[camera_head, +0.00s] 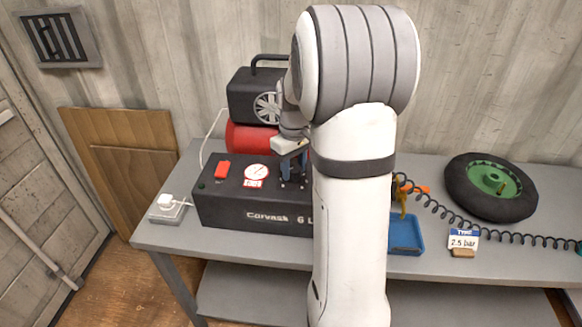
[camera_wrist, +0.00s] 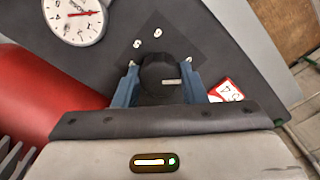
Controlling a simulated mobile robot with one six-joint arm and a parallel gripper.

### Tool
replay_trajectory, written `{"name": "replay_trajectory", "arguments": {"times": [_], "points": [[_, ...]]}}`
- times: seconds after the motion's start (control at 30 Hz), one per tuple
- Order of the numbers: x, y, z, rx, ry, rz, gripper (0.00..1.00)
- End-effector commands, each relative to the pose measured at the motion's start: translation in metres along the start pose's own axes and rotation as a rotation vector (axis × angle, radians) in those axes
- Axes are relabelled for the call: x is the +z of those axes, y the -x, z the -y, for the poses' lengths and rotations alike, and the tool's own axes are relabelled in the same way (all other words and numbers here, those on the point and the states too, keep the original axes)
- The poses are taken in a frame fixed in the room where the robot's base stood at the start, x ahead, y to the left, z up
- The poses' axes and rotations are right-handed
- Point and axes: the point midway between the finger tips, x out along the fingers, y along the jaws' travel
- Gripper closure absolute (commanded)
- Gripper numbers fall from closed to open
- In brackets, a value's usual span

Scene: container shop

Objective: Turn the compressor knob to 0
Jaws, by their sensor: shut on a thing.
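The compressor (camera_head: 245,205) is a black box with a red tank (camera_head: 245,138) and a motor behind it, on the workbench. Its black round knob (camera_wrist: 158,78) shows in the wrist view, with a pale pointer mark towards the lower right. My gripper (camera_wrist: 160,68) has its two blue fingers on both sides of the knob, shut on it. In the head view my gripper (camera_head: 293,175) is on the panel right of the gauge, and my arm hides part of the compressor. Small white digits (camera_wrist: 148,38) show above the knob; others are hidden or unreadable.
A white round gauge (camera_head: 257,172) and a red switch (camera_head: 222,169) are on the panel. A white socket box (camera_head: 169,208) stands left. Right are a blue tray (camera_head: 405,236), a coiled hose, a wheel (camera_head: 490,187) and a "2.5 bar" sign (camera_head: 463,239).

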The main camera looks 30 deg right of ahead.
Motion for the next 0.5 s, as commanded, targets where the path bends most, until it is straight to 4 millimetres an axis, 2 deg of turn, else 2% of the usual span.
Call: {"name": "replay_trajectory", "arguments": {"times": [0.1,0.13,0.37,0.5], "points": [[-0.0037,0.003,-0.0011,0.006,0.0,-0.013,0.85],[-0.0038,0.003,-0.0011,0.006,0.0,-0.013,0.6],[-0.0019,0.0015,-0.0004,0.003,0.0,-0.006,0.41],[-0.0013,0.0009,-0.0002,0.002,-0.001,-0.004,0.41]]}}
